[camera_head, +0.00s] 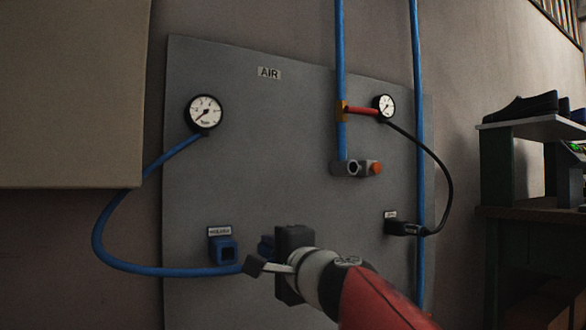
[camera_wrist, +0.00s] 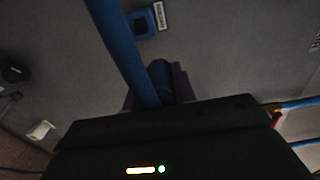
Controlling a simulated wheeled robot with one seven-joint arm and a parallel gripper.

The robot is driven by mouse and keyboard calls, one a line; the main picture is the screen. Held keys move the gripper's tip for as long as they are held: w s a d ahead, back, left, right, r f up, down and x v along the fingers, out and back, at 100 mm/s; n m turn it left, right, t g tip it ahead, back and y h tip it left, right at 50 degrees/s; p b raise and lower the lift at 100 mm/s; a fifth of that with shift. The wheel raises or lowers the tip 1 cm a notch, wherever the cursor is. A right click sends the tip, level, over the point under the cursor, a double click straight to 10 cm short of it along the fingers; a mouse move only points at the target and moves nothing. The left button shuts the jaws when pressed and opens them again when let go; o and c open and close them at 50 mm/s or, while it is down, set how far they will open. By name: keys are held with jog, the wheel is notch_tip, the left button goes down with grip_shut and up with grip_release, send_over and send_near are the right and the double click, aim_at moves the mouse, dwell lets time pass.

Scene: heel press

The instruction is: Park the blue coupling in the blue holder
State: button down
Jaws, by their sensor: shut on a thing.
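The blue holder (camera_head: 223,250) is a small square socket on the grey panel, under a white label. It also shows near the top of the wrist view (camera_wrist: 142,25). My gripper (camera_head: 270,252) is just right of the holder, apart from it. It is shut on the blue coupling (camera_head: 265,245), which is at the end of the blue hose. My dark body hides much of the coupling in the head view. In the wrist view the coupling (camera_wrist: 161,78) sits between my fingers (camera_wrist: 156,88), with the hose crossing in front of it.
The blue hose (camera_head: 99,222) loops from the left gauge (camera_head: 204,112) down to the coupling. A grey valve fitting with an orange end (camera_head: 356,168) sits on the panel. A black connector (camera_head: 402,228) is in a second holder at the right. A shelf with shoes (camera_head: 535,125) stands far right.

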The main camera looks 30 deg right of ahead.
jog(key=a, duration=0.1)
jog(key=a+f, duration=0.1)
jog(key=a, duration=0.1)
jog(key=a+f, duration=0.1)
jog(key=shift+s+a+f, duration=0.2)
jog(key=shift+f, duration=0.05)
jog(key=shift+w, duration=0.15)
jog(key=shift+w+a, duration=0.2)
jog(key=shift+w, duration=2.15)
jog(key=shift+w+a, duration=0.1)
jog(key=shift+w, duration=1.3)
dwell(0.4)
jog(key=c, duration=1.1)
grip_release()
jog(key=shift+o, duration=0.2)
